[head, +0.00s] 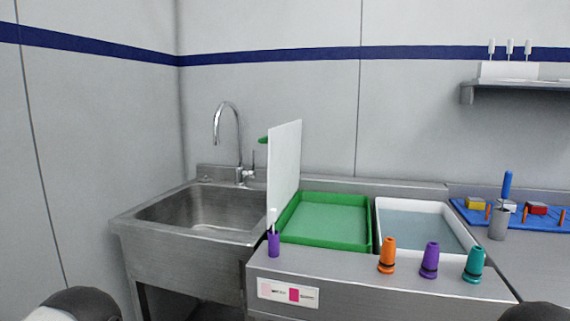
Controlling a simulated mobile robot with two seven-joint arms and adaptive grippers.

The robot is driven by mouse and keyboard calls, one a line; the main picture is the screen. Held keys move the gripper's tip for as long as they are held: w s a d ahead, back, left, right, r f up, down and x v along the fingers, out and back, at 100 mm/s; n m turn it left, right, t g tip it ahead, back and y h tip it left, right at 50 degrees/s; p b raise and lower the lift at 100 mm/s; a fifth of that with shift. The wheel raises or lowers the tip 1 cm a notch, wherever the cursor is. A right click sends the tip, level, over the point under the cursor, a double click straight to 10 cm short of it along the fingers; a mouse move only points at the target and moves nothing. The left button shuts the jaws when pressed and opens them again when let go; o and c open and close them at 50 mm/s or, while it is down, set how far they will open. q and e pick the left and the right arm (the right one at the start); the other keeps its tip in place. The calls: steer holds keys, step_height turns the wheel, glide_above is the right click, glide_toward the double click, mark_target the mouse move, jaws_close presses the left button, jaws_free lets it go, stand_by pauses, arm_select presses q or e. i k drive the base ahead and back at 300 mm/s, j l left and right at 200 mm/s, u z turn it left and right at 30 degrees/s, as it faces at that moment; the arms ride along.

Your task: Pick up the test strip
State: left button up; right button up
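A small purple holder (273,243) stands upright at the front left of the counter. A thin white piece (273,216) sticks up out of it; it may be the test strip, but it is too small to tell. Several thin white upright pieces (510,48) also stand in a white block (508,70) on the wall shelf at the upper right. Neither of my grippers is in view. Only dark rounded parts of my arms show at the bottom left and bottom right corners.
A tall white panel (285,165) separates the steel sink (197,209) from a green tray (325,199) and a white tray (386,213) of liquid. Orange (387,254), purple (430,260) and teal (474,263) cones stand along the front edge. A blue board (478,217) lies at right.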

mark_target(273, 211)
steer(key=j+z, duration=0.2)
steer(key=j, duration=0.3)
steer(key=j+z, duration=0.15)
steer(key=j, duration=0.4)
steer(key=j+z, duration=0.2)
steer(key=j, duration=0.3)
steer(key=k+j+z, duration=0.15)
steer(key=j, duration=0.35)
steer(key=j+z, duration=0.2)
steer(key=j, duration=0.3)
steer(key=k, duration=0.05)
